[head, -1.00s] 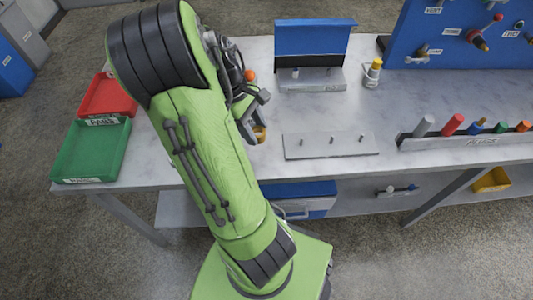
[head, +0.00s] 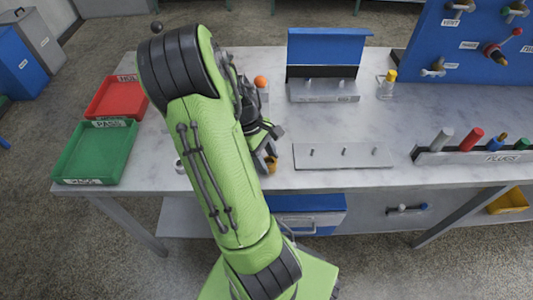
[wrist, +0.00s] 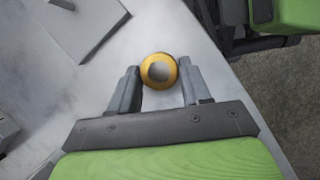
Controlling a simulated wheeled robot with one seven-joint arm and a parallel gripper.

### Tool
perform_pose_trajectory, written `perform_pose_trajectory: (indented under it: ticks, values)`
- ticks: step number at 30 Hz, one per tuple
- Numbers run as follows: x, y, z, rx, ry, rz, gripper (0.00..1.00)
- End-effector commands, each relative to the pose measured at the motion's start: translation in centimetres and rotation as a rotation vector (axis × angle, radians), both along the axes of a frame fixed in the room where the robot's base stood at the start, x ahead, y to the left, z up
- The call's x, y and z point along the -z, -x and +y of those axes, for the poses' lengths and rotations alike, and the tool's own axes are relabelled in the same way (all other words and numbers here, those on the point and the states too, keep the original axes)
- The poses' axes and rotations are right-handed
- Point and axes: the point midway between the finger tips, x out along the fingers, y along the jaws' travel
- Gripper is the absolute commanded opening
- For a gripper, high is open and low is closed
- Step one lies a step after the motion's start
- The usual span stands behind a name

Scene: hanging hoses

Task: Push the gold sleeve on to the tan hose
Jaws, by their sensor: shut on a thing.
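The gold sleeve (wrist: 158,86) is a short yellow-gold ring with a grey middle, seen end-on in the wrist view. My gripper (wrist: 155,80) is shut on it, one finger on each side. In the head view my gripper (head: 267,158) is low near the table's front edge, just left of a grey plate with pegs. I cannot make out a tan hose in either view; my arm covers part of the table.
The grey plate (head: 378,157) with short pegs lies right of my gripper. A blue-backed stand (head: 325,47), a yellow-capped bottle (head: 387,85) and an orange-topped item (head: 261,82) stand behind. Green (head: 70,155) and red (head: 112,97) trays are left. A plug rack (head: 470,157) is right.

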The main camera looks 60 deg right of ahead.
Motion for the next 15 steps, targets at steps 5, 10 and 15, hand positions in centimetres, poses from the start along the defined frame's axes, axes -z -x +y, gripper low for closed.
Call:
perform_pose_trajectory:
  ticks: [5, 10, 15]
  values:
    - [0.03, 0.01, 0.02, 0.000, -0.001, 0.001, 0.19]
    - [0.06, 0.01, 0.02, -0.001, -0.001, 0.001, 0.69]
    - [0.04, 0.00, 0.02, -0.001, -0.001, 0.001, 0.73]
